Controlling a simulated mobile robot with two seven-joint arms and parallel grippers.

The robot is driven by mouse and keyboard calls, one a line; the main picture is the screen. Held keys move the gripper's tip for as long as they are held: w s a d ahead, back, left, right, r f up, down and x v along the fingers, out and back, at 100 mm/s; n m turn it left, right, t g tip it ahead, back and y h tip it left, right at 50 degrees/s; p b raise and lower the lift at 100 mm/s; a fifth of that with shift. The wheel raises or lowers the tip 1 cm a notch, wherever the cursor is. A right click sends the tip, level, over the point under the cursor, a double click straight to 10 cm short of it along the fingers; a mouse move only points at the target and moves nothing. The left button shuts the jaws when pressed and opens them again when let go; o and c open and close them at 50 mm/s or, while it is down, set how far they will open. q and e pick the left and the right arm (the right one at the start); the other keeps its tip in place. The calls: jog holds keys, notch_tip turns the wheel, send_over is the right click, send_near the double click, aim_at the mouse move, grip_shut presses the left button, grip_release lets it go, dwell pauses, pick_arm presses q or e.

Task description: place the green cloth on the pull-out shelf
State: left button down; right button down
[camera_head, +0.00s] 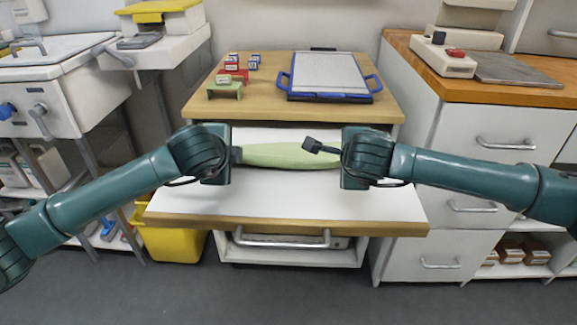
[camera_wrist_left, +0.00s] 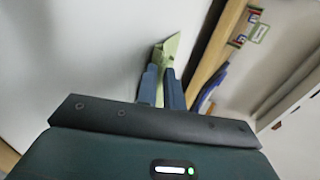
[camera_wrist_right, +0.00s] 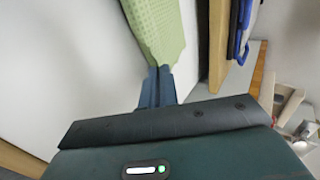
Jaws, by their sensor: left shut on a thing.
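The green cloth (camera_head: 280,155) is a long pale strip spanning the space between my two grippers, over the back part of the white pull-out shelf (camera_head: 290,195). My left gripper (camera_head: 237,154) is shut on its left end, and the cloth (camera_wrist_left: 167,50) shows at those fingertips in the left wrist view. My right gripper (camera_wrist_right: 157,70) has its fingers close together at the cloth's right end (camera_wrist_right: 155,30); I cannot tell whether they grip it. I cannot tell whether the cloth's middle touches the shelf.
Above the shelf, a wooden worktop (camera_head: 260,98) holds a blue-rimmed tray (camera_head: 330,75), a green stand (camera_head: 225,90) and small labelled blocks (camera_head: 233,75). A yellow bin (camera_head: 172,243) stands below left, white drawers (camera_head: 490,143) at right. The shelf's front is clear.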

pick_arm(q)
jog(key=shift+s+f+t, duration=0.25)
jog(key=shift+t, duration=0.05)
pick_arm(e)
jog(key=shift+s+f+t, duration=0.25)
jog(key=shift+t, duration=0.05)
pick_arm(q)
jog(key=c, duration=1.9)
grip_release()
pick_arm(e)
jog(key=c, duration=2)
grip_release()
pick_arm(q)
jog(key=o, duration=0.6)
pick_arm(e)
jog(key=o, duration=0.7)
pick_arm(q)
jog(key=s+r, duration=0.2)
jog(key=r, duration=0.1)
jog(key=s+r, duration=0.2)
jog(key=r, duration=0.1)
jog(key=s+r, duration=0.2)
jog(key=r, duration=0.1)
pick_arm(e)
jog(key=s+r, duration=0.2)
jog(key=r, duration=0.1)
jog(key=s+r, duration=0.2)
jog(key=r, duration=0.1)
jog(key=s+r, duration=0.2)
jog(key=r, duration=0.1)
